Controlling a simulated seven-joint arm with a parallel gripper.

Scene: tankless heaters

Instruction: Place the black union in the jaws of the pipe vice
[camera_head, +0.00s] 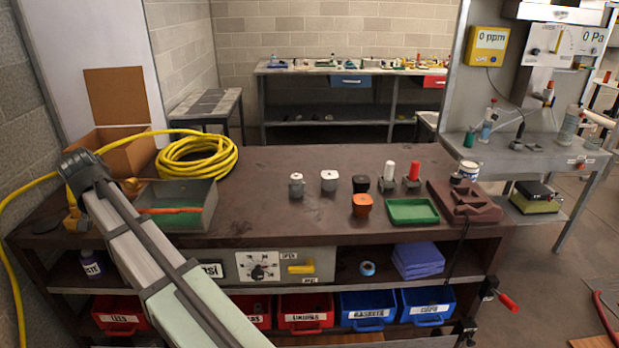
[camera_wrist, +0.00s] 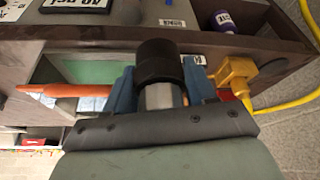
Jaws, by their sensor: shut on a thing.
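In the wrist view my gripper (camera_wrist: 160,92) has its two blue fingers closed on the grey hex part of a fitting with a thick black collar, which looks like the black union (camera_wrist: 158,60). In the head view my arm reaches to the left end of the bench; the fingers and the held union cannot be made out there. A dark red-brown block with raised, angled parts (camera_head: 465,202) sits at the bench's right end. A clamp with a red handle (camera_head: 508,302) is at the right leg below. I cannot tell for sure which is the pipe vice.
Grey (camera_head: 296,187), white-topped (camera_head: 328,181), black (camera_head: 360,183) and orange (camera_head: 362,206) fittings stand right of the middle, near a green tray (camera_head: 412,211). A grey tray (camera_head: 190,195), yellow hose (camera_head: 197,160) and cardboard box (camera_head: 125,150) are left. The bench's middle is clear.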

